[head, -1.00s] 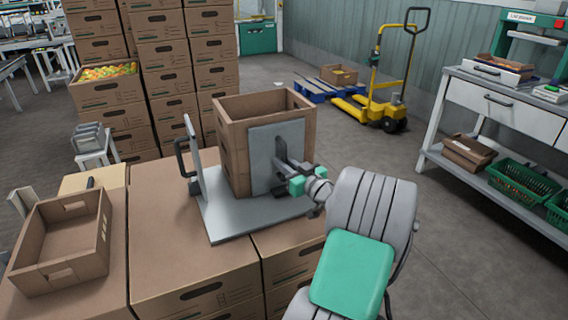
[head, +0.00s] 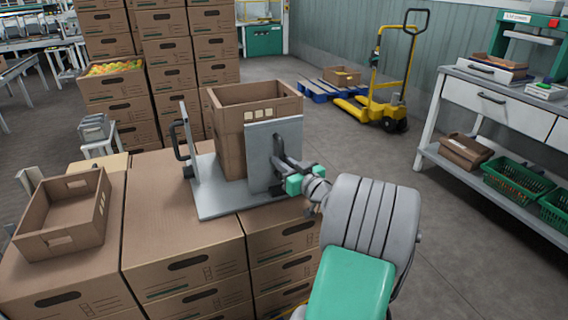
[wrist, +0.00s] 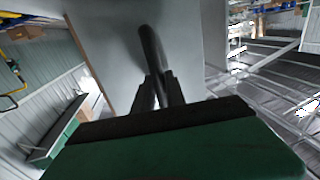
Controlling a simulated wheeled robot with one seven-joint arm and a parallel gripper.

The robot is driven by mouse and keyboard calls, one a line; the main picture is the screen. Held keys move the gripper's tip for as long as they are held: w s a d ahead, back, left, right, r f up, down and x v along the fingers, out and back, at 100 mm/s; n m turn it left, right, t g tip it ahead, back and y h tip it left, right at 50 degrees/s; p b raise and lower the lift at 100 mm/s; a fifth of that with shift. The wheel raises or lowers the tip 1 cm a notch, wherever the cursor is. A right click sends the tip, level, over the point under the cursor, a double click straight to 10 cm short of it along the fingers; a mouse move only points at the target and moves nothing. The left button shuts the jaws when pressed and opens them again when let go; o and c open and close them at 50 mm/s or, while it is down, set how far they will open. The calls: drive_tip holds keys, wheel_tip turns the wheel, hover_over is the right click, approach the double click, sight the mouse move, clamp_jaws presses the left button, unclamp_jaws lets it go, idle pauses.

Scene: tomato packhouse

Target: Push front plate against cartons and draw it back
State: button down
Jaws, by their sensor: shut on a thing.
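The front plate (head: 262,158) is a grey upright panel with a dark handle (head: 278,148) on its near face. My gripper (head: 290,168) is shut on this handle, which also shows between the fingers in the wrist view (wrist: 151,50). The plate hides part of the carton face.
The grey base rests on stacked closed boxes (head: 185,235). An open brown tray (head: 64,240) lies at left. Tall box stacks (head: 165,55) stand behind. A yellow pallet truck (head: 385,90) and a workbench (head: 500,100) are at right, with clear floor between.

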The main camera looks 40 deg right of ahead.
drive_tip(key=c, duration=1.4)
unclamp_jaws()
drive_tip(key=shift+o, duration=0.2)
drive_tip(key=s, duration=0.7)
drive_tip(key=shift+s+a, duration=0.4)
drive_tip(key=shift+a, duration=0.05)
